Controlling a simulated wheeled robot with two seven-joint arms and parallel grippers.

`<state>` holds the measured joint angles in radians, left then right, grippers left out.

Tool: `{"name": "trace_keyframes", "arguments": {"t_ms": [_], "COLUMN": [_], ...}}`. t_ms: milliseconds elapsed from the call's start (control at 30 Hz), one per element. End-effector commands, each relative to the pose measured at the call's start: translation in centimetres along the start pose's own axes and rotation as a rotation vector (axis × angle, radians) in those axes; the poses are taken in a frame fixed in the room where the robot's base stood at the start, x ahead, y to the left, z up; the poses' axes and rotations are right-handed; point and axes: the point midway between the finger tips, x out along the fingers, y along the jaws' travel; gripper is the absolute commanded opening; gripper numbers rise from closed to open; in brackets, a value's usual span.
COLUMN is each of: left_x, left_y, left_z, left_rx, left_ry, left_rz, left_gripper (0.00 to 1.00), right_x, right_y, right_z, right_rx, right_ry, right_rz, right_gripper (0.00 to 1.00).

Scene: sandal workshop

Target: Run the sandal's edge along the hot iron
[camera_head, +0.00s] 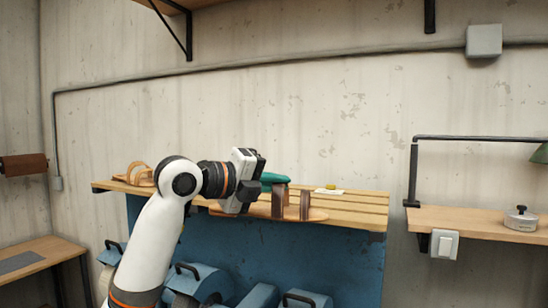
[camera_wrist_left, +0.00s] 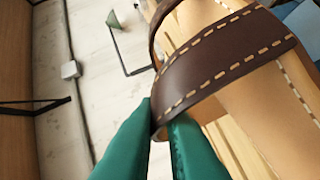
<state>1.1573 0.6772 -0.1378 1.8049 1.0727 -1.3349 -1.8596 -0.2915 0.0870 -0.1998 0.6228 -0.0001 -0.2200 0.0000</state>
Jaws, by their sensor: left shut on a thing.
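My left gripper (camera_head: 280,181), with green fingers, is in the middle of the head view, in front of the slatted wooden shelf. In the left wrist view the gripper (camera_wrist_left: 164,118) is shut on the edge of a dark brown strap with pale stitching. The strap belongs to a sandal (camera_wrist_left: 285,100) with a tan sole. In the head view this sandal (camera_head: 312,214) shows its thin sole and two upright brown strap parts. The gripper partly hides its left end. I cannot make out the hot iron for certain in either view. My right gripper is not in view.
A tan sandal (camera_head: 138,174) rests at the left end of the slatted shelf (camera_head: 355,208). A small yellow thing (camera_head: 330,187) lies on a white patch there. Blue machines (camera_head: 200,281) stand below. A round metal object (camera_head: 521,218) sits on the right shelf (camera_head: 465,218).

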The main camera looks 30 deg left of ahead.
Motion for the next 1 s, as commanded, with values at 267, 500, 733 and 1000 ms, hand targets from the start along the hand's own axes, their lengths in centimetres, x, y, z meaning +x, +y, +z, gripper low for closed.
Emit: {"name": "trace_keyframes", "arguments": {"t_ms": [267, 500, 733, 1000], "left_x": [-0.5, -1.0, -1.5, -1.7], "left_y": [-8.6, -18.0, -25.5, -30.8], "left_z": [7.3, 15.6, 22.0, 26.3], "left_rx": [-0.011, -0.04, -0.065, -0.074], "left_ry": [0.097, 0.209, 0.312, 0.389], "left_rz": [-0.051, -0.094, -0.131, -0.158], "left_gripper": [0.0, 0.0, 0.0, 0.0], "right_x": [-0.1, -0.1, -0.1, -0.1], "right_y": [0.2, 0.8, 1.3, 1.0], "right_z": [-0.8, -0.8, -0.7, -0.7], "right_rx": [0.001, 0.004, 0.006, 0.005], "right_ry": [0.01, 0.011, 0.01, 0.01], "right_rz": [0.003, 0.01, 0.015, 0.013], "right_gripper": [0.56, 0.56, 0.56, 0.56]}}
